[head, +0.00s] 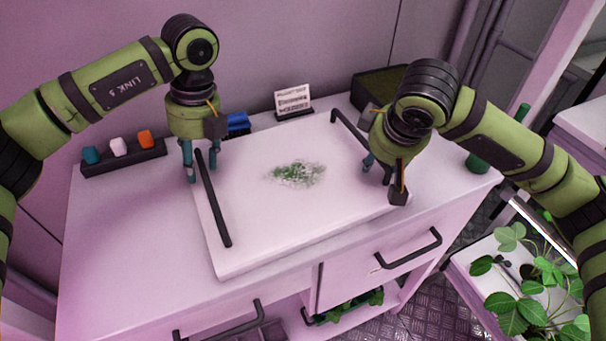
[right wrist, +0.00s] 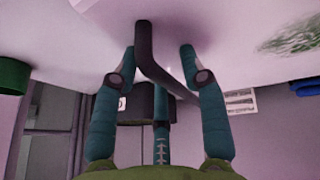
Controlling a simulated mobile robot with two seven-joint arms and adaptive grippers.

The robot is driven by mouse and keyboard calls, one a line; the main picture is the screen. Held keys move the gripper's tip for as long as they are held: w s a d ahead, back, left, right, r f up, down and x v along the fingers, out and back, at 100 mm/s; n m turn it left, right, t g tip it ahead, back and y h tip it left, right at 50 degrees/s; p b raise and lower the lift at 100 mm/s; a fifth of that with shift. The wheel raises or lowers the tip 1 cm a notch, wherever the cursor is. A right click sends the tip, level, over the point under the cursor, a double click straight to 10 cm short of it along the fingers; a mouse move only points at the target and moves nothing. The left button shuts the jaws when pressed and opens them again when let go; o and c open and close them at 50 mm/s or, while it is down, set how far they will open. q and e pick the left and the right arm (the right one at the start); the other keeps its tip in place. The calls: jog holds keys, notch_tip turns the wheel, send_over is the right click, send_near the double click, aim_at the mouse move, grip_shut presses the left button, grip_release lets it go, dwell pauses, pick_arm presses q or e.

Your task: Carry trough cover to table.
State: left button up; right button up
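The trough cover (head: 262,226) is a flat white slab with a green smudge in its middle. It lies on the white table, with a black bar handle along each side. My left gripper (head: 200,172) is over the far end of the left handle (head: 212,205); its teal fingers are apart, one on each side of the bar. My right gripper (right wrist: 158,58) is at the right handle (right wrist: 146,45), with its fingers spread and the bar between them, showing gaps. In the head view, the right handle (head: 348,127) is partly hidden by my right arm.
The white table (head: 125,225) is bare left of the cover. A dark tray (head: 125,158) with coloured blocks, a blue object (head: 237,123), a small sign (head: 293,101) and a dark box (head: 378,84) stand at the back. Leafy plants (head: 530,290) are at lower right.

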pick_arm(q)
notch_tip(320, 180, up, 12)
jog(key=w+d, duration=0.1)
jog(key=d, duration=0.1)
pick_arm(e)
jog(key=v, duration=1.2)
pick_arm(q)
jog(key=shift+d+f, duration=0.1)
jog(key=shift+f, duration=0.1)
